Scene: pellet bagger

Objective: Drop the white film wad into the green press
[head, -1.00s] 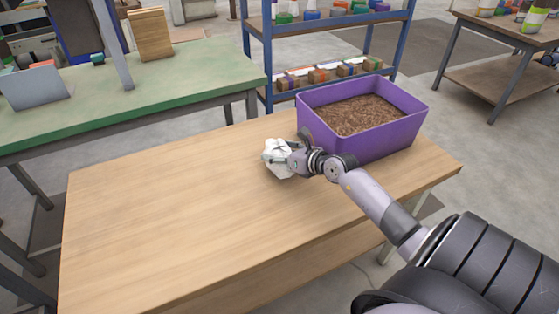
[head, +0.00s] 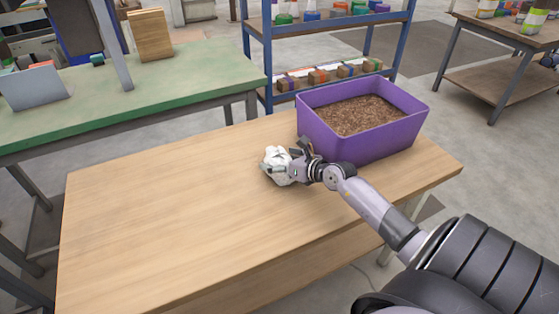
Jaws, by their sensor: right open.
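The white film wad (head: 276,164) is a crumpled white lump on the wooden table (head: 180,220), left of the purple bin. My right gripper (head: 290,163) is at the wad's right side, with its fingers open and close around or against that side. I cannot tell whether the fingers touch it. My left gripper is not in view. I see no green press that I can make out in this view.
A purple bin (head: 395,142) filled with brown pellets stands at the table's back right, just behind my right gripper. A green-topped bench (head: 190,92) is at the back left. A blue shelf (head: 268,60) stands behind. The table's left and front are clear.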

